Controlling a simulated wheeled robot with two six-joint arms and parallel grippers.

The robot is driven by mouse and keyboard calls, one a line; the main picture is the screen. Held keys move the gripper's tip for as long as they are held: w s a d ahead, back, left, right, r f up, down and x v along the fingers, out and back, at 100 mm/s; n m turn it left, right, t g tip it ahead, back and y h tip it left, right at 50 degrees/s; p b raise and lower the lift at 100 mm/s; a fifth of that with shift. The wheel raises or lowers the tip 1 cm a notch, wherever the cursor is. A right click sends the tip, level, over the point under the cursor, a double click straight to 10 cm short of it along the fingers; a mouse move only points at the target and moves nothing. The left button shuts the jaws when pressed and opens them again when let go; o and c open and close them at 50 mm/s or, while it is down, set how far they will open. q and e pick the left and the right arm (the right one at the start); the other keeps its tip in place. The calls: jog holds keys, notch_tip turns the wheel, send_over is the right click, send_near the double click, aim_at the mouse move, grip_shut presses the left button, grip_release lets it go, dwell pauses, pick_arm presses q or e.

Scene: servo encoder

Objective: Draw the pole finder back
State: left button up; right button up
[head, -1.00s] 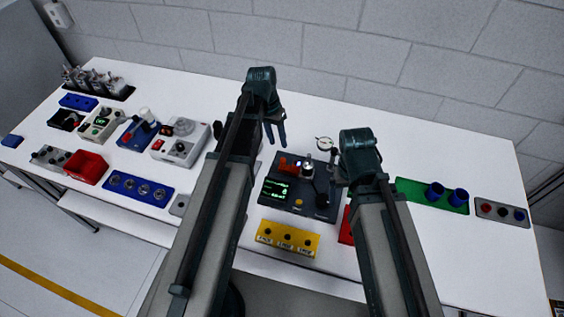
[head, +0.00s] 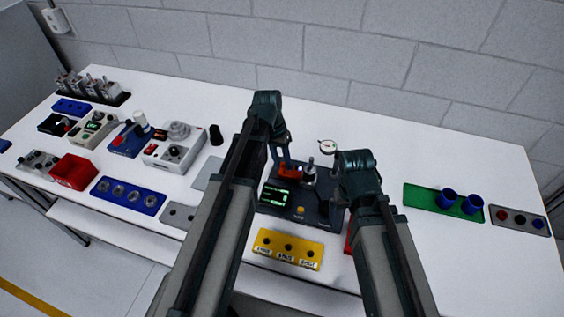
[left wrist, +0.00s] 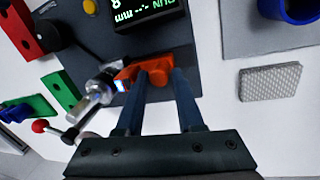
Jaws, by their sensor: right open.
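The dark servo encoder unit (head: 318,213) lies on the bench, with a green-lit display (head: 276,194), a yellow button and a silver cylinder (head: 310,172). An orange-red part, which looks like the pole finder (head: 289,173), sits at its back edge. In the left wrist view the orange-red part (left wrist: 155,68) lies between the fingertips of my left gripper (left wrist: 157,80), beside the silver cylinder (left wrist: 101,86). Whether the fingers press on it is unclear. My right gripper (head: 337,192) is open over the unit's right side, its fingers mostly hidden by its arm.
A green tray (head: 420,199) with blue cups stands to the right. Several devices and a red bin (head: 74,171) stand to the left. The back right bench is clear.

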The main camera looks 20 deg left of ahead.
pick_arm(q)
grip_shut()
dwell(1.2)
